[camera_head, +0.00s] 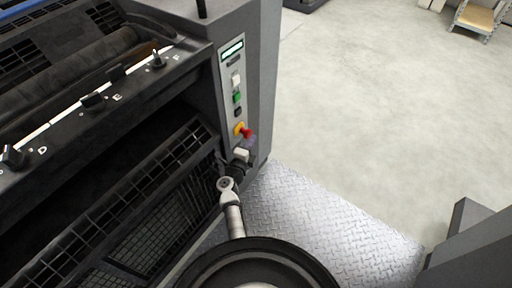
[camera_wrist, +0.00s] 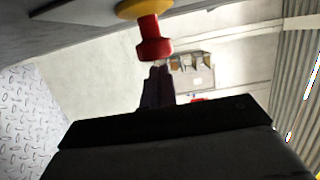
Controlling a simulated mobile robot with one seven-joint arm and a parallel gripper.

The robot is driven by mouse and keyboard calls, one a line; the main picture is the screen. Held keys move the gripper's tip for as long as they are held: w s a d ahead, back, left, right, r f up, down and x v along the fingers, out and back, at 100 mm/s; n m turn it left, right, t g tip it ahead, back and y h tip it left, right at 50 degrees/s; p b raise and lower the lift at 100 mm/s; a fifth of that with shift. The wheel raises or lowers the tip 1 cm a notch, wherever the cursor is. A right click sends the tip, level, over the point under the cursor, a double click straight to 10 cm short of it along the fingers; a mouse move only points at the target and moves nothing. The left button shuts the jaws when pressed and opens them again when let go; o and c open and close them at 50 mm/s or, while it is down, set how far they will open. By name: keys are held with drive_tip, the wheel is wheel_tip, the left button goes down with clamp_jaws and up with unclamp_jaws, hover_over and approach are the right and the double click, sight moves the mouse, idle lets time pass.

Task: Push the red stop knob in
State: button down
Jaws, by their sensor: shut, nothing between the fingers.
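The red stop knob (camera_head: 248,133) sticks out from a yellow base (camera_head: 239,129) low on the grey control panel of the printing unit. In the wrist view the red knob (camera_wrist: 153,38) hangs from its yellow base (camera_wrist: 143,8) at the top, with its flared head facing my fingers. My gripper (camera_head: 251,141) is just below the knob in the head view. In the wrist view my gripper (camera_wrist: 158,69) has its fingers together and empty, tips close to the knob's head. I cannot tell whether they touch it.
Above the knob, the panel carries a green button (camera_head: 237,98), a white button (camera_head: 236,80) and a small display (camera_head: 232,50). The machine's dark guard grille (camera_head: 130,230) lies left of my arm. A tread-plate step (camera_head: 320,225) and open pale floor (camera_head: 380,100) lie to the right.

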drive_tip(key=shift+w+a, duration=0.15)
drive_tip(key=shift+a, duration=0.05)
drive_tip(key=shift+w+a, duration=0.55)
drive_tip(key=shift+a, duration=0.25)
